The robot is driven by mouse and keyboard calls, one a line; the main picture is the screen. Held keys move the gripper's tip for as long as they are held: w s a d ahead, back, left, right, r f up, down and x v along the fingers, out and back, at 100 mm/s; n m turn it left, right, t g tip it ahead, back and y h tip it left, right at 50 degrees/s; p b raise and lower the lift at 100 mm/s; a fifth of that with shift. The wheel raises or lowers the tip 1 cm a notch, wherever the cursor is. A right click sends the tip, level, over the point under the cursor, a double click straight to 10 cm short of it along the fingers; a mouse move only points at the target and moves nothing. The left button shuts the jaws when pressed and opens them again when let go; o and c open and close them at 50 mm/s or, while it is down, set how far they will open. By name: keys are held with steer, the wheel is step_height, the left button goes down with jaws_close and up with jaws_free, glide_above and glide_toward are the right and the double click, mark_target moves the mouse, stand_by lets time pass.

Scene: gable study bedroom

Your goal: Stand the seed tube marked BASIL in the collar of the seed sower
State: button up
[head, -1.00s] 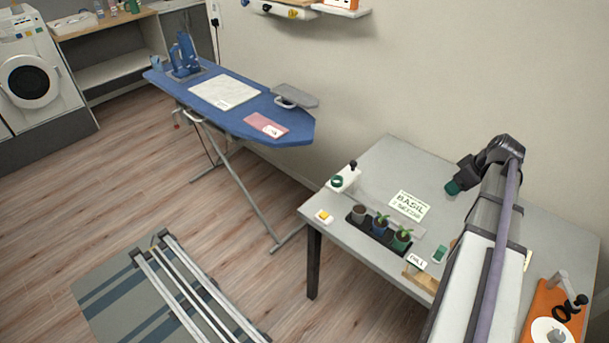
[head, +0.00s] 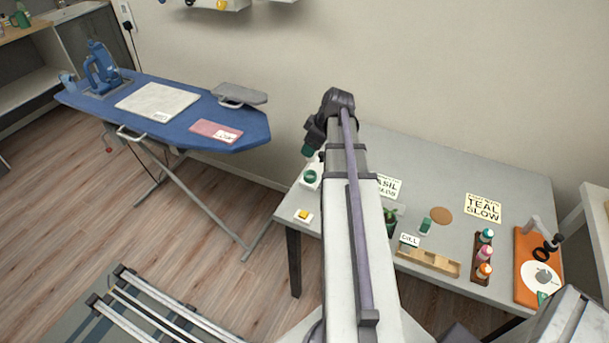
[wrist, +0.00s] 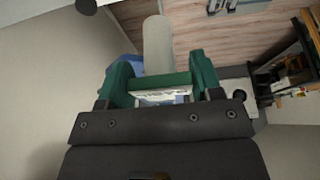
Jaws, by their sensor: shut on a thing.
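My gripper (head: 309,149) is at the end of my raised arm, above the back left part of the grey table. In the wrist view its green fingers (wrist: 160,82) are shut on a pale tube (wrist: 158,42) with a white label (wrist: 163,97). The label's lettering is too small and partly covered to read. The seed sower (head: 309,185) is a white block with a green ring collar (head: 311,176) at the table's left end. My gripper is just above and behind it in the head view, apart from the collar as far as I can tell.
A BASIL card (head: 390,187) and a TEAL SLOW card (head: 483,208) lie on the table (head: 440,180). My arm hides most of the plant pots. An ironing board (head: 180,120) stands left.

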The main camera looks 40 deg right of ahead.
step_height(320, 180, down, 9)
steer(key=b, duration=0.7)
steer(key=shift+w, duration=0.1)
steer(key=o, duration=0.9)
steer(key=shift+r, duration=0.1)
steer(key=shift+o, duration=0.2)
steer(key=shift+r+p, duration=0.35)
steer(key=p+v, duration=1)
steer(key=v, duration=0.1)
steer(key=shift+r+p, duration=0.3)
steer(key=shift+p, duration=0.05)
steer(key=shift+a, duration=0.1)
